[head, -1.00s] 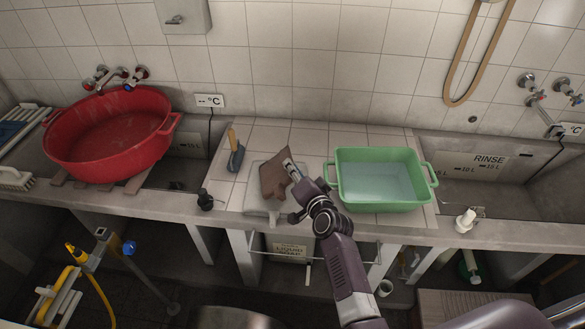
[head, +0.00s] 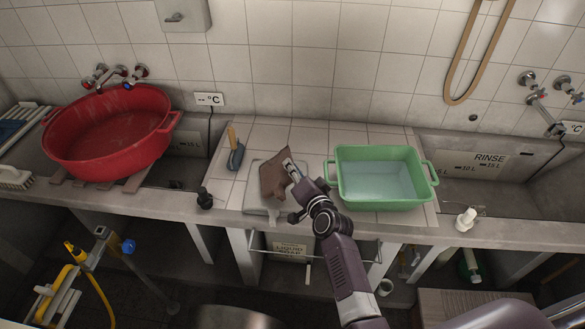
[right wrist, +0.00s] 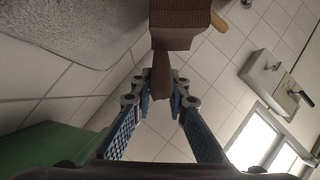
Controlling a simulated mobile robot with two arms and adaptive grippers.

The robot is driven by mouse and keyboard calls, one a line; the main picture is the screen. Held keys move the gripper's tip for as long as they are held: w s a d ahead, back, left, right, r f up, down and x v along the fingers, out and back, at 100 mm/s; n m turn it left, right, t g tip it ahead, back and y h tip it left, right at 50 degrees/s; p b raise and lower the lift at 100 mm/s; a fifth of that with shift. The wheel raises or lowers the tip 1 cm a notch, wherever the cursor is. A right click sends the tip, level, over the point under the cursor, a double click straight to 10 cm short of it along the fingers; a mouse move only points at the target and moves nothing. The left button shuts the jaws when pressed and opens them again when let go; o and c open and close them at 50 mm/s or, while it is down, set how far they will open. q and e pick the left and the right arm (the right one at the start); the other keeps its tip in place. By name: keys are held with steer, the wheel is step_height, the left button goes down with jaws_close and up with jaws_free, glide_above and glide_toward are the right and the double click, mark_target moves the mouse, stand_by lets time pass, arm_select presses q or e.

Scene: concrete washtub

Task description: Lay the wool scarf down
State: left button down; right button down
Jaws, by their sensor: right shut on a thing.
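The wool scarf (head: 274,178) is a brown ribbed cloth in the middle of the head view, over a pale grey slab (head: 259,200) on the tiled counter. My right gripper (head: 291,172) is shut on the scarf near its right side. In the right wrist view the scarf (right wrist: 178,32) narrows to a pinched part between the fingertips (right wrist: 161,84), and its ribbed body extends beyond them. I cannot tell how much of the scarf touches the slab. My left gripper is not in view.
A green tub (head: 382,206) with water stands just right of my gripper. A blue brush with a wooden handle (head: 236,155) is left of the scarf.

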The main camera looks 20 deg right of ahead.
steer(key=c, duration=1.8)
jaws_free()
steer(key=shift+f, duration=0.1)
step_height(320, 180, up, 6)
steer(key=p, duration=0.6)
